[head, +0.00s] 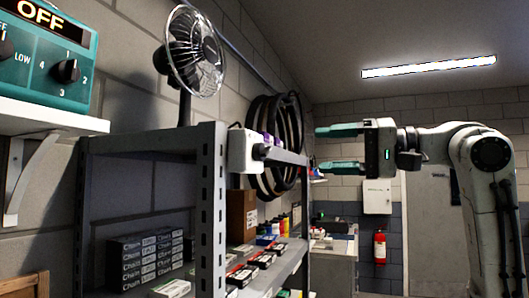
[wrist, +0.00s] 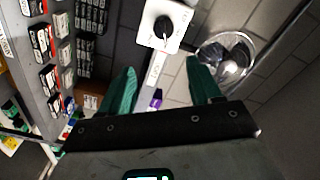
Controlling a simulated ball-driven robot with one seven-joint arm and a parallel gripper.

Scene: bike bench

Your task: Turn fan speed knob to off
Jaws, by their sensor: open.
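A white control box (head: 241,150) is fixed to the front of the shelf's upright, below the desk fan (head: 196,52). Its dark knob (head: 260,151) faces right, toward my gripper. In the wrist view the knob (wrist: 163,27) is round and black with a light pointer mark, on a white plate (wrist: 150,42). The fan also shows in the wrist view (wrist: 229,56). My gripper (head: 318,149) is open and empty, to the right of the knob and apart from it. In the wrist view its teal fingers (wrist: 162,66) are spread below the knob.
A teal box (head: 45,50) with an OFF display and numbered dials stands on a white shelf at upper left. The metal shelf (head: 211,200) holds several small boxes. A fire extinguisher (head: 380,247) is farther back.

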